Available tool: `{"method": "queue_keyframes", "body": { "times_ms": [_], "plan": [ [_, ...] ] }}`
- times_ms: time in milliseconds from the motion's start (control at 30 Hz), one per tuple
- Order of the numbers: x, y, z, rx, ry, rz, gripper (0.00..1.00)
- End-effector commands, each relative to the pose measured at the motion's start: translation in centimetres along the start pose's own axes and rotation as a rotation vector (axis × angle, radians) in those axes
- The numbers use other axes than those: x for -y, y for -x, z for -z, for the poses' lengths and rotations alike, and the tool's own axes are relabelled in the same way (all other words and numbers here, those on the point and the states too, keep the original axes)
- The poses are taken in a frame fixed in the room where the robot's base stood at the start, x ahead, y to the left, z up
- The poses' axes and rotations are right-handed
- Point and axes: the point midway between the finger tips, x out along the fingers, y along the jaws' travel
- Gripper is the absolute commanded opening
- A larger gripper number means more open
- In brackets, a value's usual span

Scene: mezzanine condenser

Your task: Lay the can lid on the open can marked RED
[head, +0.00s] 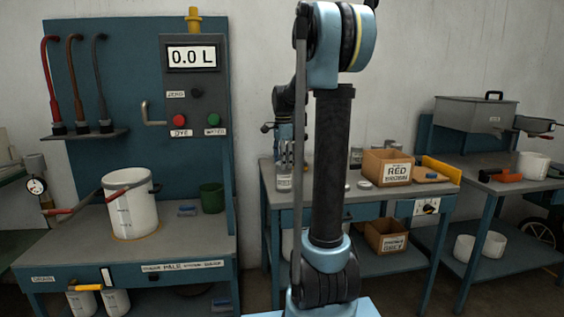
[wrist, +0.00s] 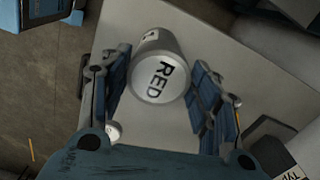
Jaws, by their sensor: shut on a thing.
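In the wrist view a pale round disc marked RED, which I take for the can lid (wrist: 160,82), lies between the fingers of my gripper (wrist: 163,88). The fingers are shut on it from both sides. Behind it the grey side of a can (wrist: 157,39) shows toward the top of the picture. The disc covers the can's mouth in this view, and I cannot tell whether the two touch. In the head view my gripper (head: 286,153) is over the middle bench, just above a small can (head: 284,183) with a label on its side.
A dye and water station with a white bucket (head: 131,205) stands left. A right bench carries a grey metal box (head: 475,114).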

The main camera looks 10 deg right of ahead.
Motion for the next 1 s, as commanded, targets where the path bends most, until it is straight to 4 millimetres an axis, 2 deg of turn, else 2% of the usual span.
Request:
{"method": "queue_keyframes", "body": {
  "times_ms": [167, 200, 267, 733, 867, 1000],
  "plan": [
    [0.0, 0.0, 0.0, 0.0, 0.0, 0.0, 0.36],
    [0.0, 0.0, 0.0, 0.0, 0.0, 0.0, 0.65],
    [0.0, 0.0, -0.1, 0.0, 0.001, 0.0, 0.79],
    [0.0, 0.5, -0.1, 0.0, 0.001, 0.0, 0.8],
    [0.0, 1.9, -0.1, 0.0, 0.001, 0.0, 0.8],
    [0.1, 4.3, -0.1, 0.0, 0.001, 0.0, 0.8]
  ]
}}
